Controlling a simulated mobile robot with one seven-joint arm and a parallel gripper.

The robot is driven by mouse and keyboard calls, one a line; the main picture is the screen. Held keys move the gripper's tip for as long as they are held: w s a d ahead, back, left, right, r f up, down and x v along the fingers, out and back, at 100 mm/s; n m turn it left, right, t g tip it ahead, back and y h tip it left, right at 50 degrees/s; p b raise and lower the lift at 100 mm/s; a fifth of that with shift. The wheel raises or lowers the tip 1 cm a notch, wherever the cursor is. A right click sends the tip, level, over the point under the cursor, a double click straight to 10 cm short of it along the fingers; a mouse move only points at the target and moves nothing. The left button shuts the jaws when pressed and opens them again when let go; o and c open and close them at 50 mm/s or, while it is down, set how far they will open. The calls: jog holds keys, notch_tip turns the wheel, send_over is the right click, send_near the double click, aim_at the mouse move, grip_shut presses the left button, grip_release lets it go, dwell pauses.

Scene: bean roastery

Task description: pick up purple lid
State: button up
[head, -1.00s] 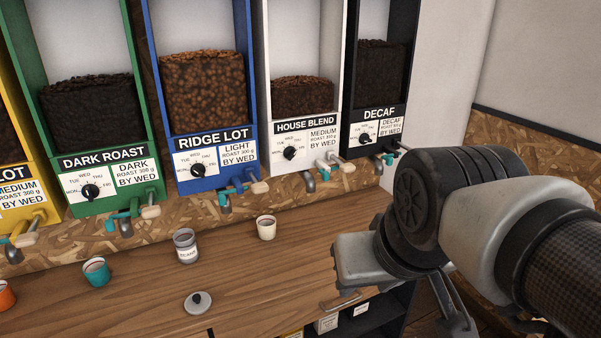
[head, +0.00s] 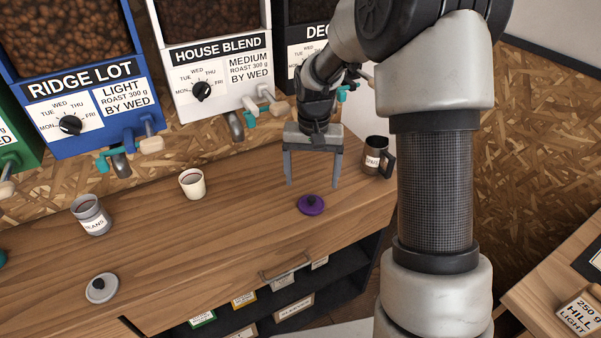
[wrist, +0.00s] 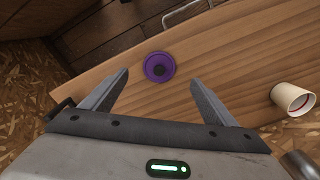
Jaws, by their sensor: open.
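The purple lid (head: 311,204) is a small round disc with a dark knob, lying on the wooden counter near its front edge. It also shows in the wrist view (wrist: 160,67), a little beyond the fingertips and between their lines. My gripper (head: 311,184) is open and empty, pointing down above the counter close to the lid. In the wrist view my gripper's two fingers (wrist: 160,78) stand wide apart with nothing between them.
A dark mug (head: 376,157) stands to the right of the lid. A cream cup (head: 192,184), a grey jar (head: 91,216) and a grey lid (head: 101,288) are to the left. Bean dispensers with taps line the back.

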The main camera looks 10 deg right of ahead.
aim_at(312, 197)
jog(key=f, duration=0.3)
jog(key=shift+w+a+f, duration=0.1)
jog(key=shift+w, duration=0.2)
jog(key=f, duration=0.5)
jog(key=shift+w+d+f, duration=0.3)
jog(key=shift+w, duration=0.05)
jog(key=c, duration=1.1)
jog(key=shift+r, duration=0.1)
